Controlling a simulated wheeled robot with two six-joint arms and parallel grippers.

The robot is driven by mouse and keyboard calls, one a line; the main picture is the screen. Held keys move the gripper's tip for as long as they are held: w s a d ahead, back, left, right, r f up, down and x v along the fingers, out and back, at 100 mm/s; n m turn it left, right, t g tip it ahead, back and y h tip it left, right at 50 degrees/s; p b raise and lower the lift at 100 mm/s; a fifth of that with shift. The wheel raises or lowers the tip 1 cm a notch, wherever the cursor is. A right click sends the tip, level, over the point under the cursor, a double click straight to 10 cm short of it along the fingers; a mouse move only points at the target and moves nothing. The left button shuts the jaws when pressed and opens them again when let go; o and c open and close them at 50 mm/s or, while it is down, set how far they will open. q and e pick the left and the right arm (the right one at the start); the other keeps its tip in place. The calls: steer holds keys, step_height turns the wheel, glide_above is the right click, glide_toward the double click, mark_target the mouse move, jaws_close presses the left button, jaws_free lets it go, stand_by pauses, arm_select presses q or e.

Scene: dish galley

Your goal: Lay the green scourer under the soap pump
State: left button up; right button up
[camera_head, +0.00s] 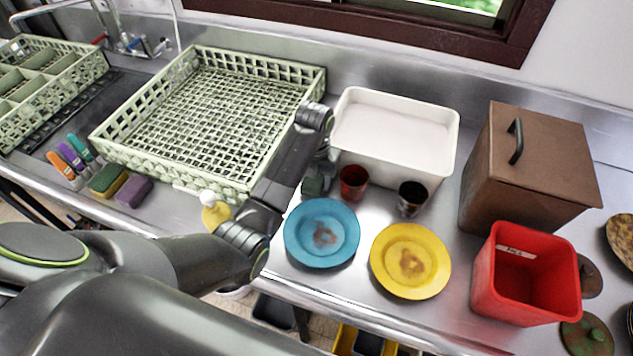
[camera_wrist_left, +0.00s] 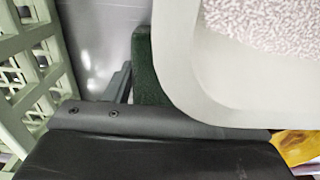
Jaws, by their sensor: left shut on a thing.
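My left gripper (camera_head: 320,168) is shut on the green scourer (camera_head: 314,185), a small dark green block, between the pale green rack and the white tub. In the left wrist view the scourer (camera_wrist_left: 148,75) shows as a dark green strip beside the gripper, partly hidden. The soap pump (camera_head: 215,216), yellow with a white top, stands in front of the rack, left of my left forearm, which hides part of it. The gripper is to the right of the pump and apart from it. My right gripper is not in view.
The pale green rack (camera_head: 103,138) and white tub (camera_head: 442,145) flank the gripper. A sponge (camera_head: 108,181), a purple block (camera_head: 134,191) and brushes stand left of the pump.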

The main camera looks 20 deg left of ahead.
arm_select(q)
steer(key=shift+w+d+f, duration=0.1)
steer(key=shift+s, duration=0.2)
steer(key=shift+s+a+f, duration=0.1)
steer(key=shift+a+f, duration=0.05)
steer(key=shift+a, duration=0.1)
steer(key=o, duration=0.9)
steer(key=shift+d, duration=0.15)
steer(key=shift+o, duration=0.2)
steer(key=shift+r, duration=0.2)
